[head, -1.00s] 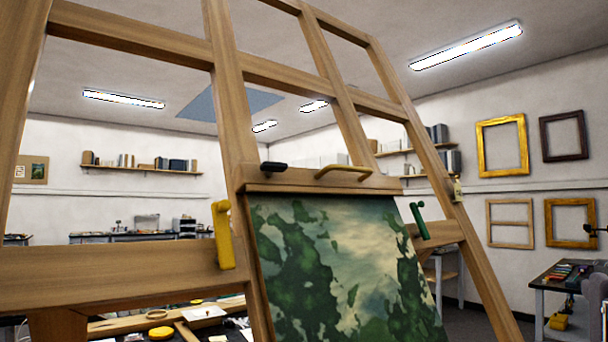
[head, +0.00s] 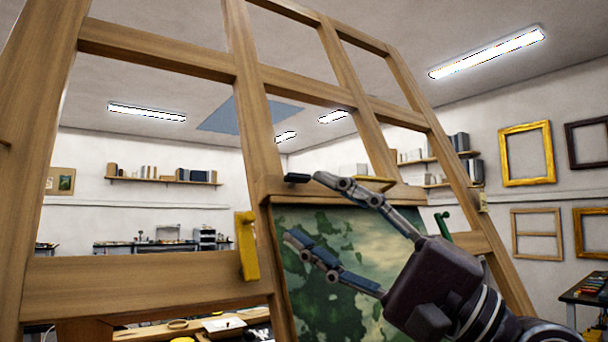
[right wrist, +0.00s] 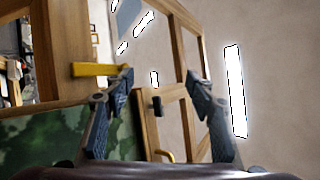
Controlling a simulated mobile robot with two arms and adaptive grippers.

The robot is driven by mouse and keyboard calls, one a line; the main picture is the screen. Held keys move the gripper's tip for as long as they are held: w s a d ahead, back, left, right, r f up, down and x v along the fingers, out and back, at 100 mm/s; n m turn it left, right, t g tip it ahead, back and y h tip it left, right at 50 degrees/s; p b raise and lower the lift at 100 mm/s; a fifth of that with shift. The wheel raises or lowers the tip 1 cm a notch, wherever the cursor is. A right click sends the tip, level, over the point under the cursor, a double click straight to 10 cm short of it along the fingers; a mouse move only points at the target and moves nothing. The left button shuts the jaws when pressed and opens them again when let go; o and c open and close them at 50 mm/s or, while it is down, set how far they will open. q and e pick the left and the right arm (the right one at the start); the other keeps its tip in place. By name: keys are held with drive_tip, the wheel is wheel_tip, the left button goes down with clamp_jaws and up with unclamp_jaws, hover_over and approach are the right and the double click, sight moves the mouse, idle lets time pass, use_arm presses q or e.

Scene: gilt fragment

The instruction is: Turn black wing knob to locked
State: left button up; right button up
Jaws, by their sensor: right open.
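The black wing knob (head: 297,178) sits on the wooden ledge (head: 345,191) of the easel, above the top left corner of the painting. In the right wrist view the knob (right wrist: 156,104) shows between my fingers, farther off. My right gripper (head: 304,208) is open and empty in front of the painting. In the head view its upper fingertip overlaps the area just right of the knob; whether they touch cannot be told. The fingers also show spread in the right wrist view (right wrist: 159,80). My left gripper is not in view.
A yellow handle (head: 247,246) is on the left beam, a brass handle (head: 376,184) on the ledge, and a green handle (head: 443,221) at right. The green painting (head: 318,300) is close behind my gripper. Easel posts (head: 256,100) and crossbars surround the space.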

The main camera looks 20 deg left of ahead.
drive_tip(key=a+r+n+t+h, duration=0.1)
drive_tip(key=a+n+h, duration=0.25)
drive_tip(key=n, duration=0.25)
drive_tip(key=n+t+h, duration=0.5)
drive_tip(key=t+h, duration=0.1)
drive_tip(key=t, duration=0.1)
approach(301, 175)
drive_tip(key=a, duration=0.1)
drive_tip(key=shift+h, duration=0.25)
drive_tip(key=p+x, duration=0.2)
drive_tip(key=x, duration=0.6)
drive_tip(key=shift+w+r+p, duration=0.15)
drive_tip(key=shift+w+p, duration=0.15)
drive_tip(key=c, duration=1.2)
